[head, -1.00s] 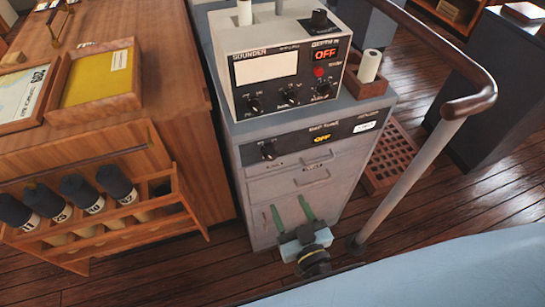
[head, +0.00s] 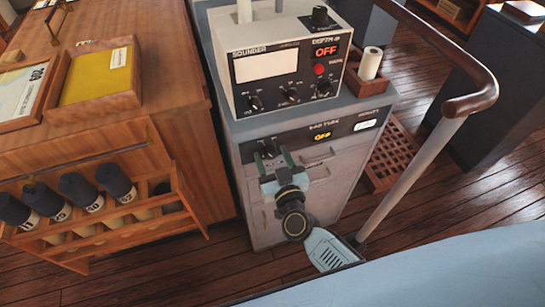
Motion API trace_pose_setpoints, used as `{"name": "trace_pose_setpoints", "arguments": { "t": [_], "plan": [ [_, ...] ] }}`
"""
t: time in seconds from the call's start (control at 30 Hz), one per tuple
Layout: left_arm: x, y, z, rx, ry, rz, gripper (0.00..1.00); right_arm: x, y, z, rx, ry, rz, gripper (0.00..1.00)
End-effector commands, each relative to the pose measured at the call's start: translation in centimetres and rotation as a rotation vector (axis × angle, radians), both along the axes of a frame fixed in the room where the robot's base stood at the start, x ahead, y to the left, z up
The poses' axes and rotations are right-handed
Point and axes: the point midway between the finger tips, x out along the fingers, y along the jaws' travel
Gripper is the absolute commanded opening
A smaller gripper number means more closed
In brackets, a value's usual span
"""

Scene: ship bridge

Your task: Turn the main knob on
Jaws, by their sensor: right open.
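The sounder unit (head: 285,62) sits on top of a grey cabinet (head: 255,205), and its display (head: 326,51) reads OFF in red. The cabinet's black front panel (head: 345,130) has a yellow display (head: 322,136) reading OFF and a dark knob (head: 267,148) at its left. I cannot read which knob is labelled main. My right gripper (head: 274,159) is open, with its green fingers at the panel knob, one on each side as seen here. The gripper partly hides the knob, and contact is unclear. My left gripper is not in view.
A handrail (head: 420,170) stands to the right of the cabinet. A wooden desk with a rack of dark-capped rolls (head: 115,182) is on the left. A small wooden holder with a white roll (head: 370,64) stands beside the sounder.

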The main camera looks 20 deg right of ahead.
Motion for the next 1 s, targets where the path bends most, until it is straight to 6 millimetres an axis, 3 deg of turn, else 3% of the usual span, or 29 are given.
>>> {"name": "trace_pose_setpoints", "arguments": {
  "t": [0.3, 0.63, 1.0],
  "plan": [
    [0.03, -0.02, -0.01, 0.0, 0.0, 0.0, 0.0, 0.21, 0.01, -0.02, 0.0, 0.001, 0.0, 0.52],
    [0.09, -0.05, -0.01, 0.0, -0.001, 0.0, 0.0, 0.19, 0.0, -0.02, 0.0, 0.001, 0.0, 0.09],
    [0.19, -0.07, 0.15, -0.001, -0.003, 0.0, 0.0, 0.18, 0.0, -0.02, 0.069, 0.004, 0.0, 0.09]
  ]
}}
